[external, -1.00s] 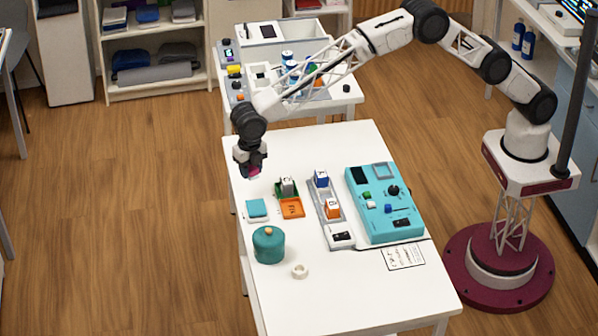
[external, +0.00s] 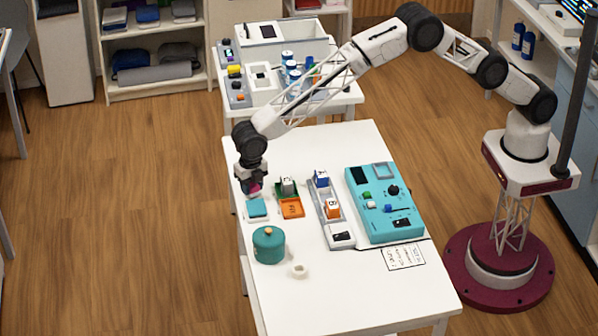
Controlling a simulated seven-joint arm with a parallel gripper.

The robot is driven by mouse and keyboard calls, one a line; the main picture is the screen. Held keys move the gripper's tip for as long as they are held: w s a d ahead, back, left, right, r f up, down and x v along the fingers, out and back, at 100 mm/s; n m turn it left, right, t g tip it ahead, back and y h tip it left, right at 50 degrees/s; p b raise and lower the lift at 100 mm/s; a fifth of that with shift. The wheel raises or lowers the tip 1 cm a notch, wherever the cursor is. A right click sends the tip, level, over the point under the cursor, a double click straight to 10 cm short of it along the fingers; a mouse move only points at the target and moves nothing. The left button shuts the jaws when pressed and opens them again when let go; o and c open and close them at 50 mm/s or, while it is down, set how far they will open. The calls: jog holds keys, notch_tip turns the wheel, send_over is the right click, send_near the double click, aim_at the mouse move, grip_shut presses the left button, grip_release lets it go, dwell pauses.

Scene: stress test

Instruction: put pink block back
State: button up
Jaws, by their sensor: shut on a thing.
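My gripper (external: 252,187) is shut on the pink block (external: 255,188), which shows as a small patch of pink between the dark fingers. They are at the left side of the white table, just behind a teal square pad (external: 257,208) on a pale base. The fingers hide most of the block. I cannot tell how high the block is above the table.
Right of the gripper stand a green holder with a grey-white block (external: 287,187) and an orange tray (external: 292,208). A grey rack (external: 325,205) with blue and orange blocks, a teal panel (external: 385,205), a teal lidded pot (external: 268,244) and a white ring (external: 299,271) are also on the table.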

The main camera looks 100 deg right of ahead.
jog(key=shift+f, duration=0.6)
jog(key=shift+f, duration=0.15)
jog(key=o, duration=0.9)
notch_tip(320, 180, up, 12)
jog(key=shift+r, duration=0.15)
dwell(0.6)
jog(key=shift+r, duration=0.1)
